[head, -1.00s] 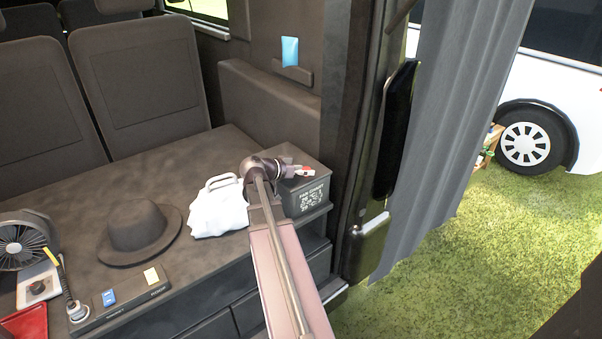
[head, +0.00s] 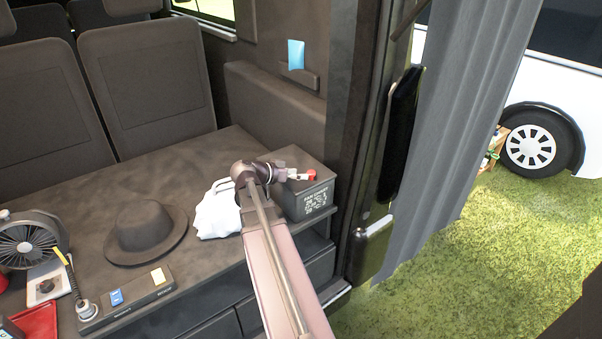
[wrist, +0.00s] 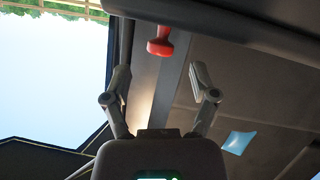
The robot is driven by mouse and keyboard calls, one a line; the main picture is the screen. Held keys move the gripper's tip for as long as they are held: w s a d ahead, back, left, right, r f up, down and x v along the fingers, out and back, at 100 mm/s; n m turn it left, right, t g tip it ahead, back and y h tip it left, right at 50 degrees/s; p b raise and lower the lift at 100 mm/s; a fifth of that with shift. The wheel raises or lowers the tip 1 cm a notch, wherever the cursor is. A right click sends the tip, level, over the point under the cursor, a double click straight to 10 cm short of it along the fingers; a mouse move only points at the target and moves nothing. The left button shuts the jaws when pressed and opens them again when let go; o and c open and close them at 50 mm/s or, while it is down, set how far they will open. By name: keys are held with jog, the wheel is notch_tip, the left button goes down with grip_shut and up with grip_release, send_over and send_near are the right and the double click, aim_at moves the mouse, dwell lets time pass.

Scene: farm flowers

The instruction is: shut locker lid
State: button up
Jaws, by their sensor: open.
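A dark grey box (head: 307,200) with white print on its front stands at the right end of the counter; it looks like the locker. Its top looks flat in the head view, but my gripper covers part of it, and I cannot tell whether the lid is fully down. A red knob (head: 311,174) shows at the box's top. My gripper (head: 292,175) is just left of the knob, over the box. In the wrist view, which looks upside down, my gripper (wrist: 158,82) has its fingers spread and empty, with the red knob (wrist: 160,42) beyond them, apart from both.
A white bag (head: 217,212) stands left of the box, close to my arm. A brown hat (head: 146,235) and a fan (head: 27,242) sit farther left on the counter (head: 105,185). A door pillar and grey curtain (head: 450,130) stand to the right.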

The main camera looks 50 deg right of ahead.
jog(key=s+p+v, duration=0.1)
jog(key=p+v, duration=0.3)
jog(key=v, duration=0.6)
jog(key=shift+a, duration=0.3)
dwell(0.9)
jog(key=shift+w+r, duration=0.15)
dwell(0.6)
jog(key=w+a+n+t+y+p, duration=0.1)
jog(key=a+n+y+p, duration=0.4)
jog(key=a, duration=1.3)
jog(key=w+a+n+t+y+p, duration=0.1)
jog(key=a+n+t+y+p, duration=0.2)
jog(key=a+n, duration=1)
jog(key=a+y+p, duration=0.3)
jog(key=a+y, duration=0.1)
jog(key=a, duration=0.2)
jog(key=shift+w+a+f+n+t+y, duration=0.2)
jog(key=shift+w+n+t+y, duration=0.1)
jog(key=shift+n+y, duration=0.1)
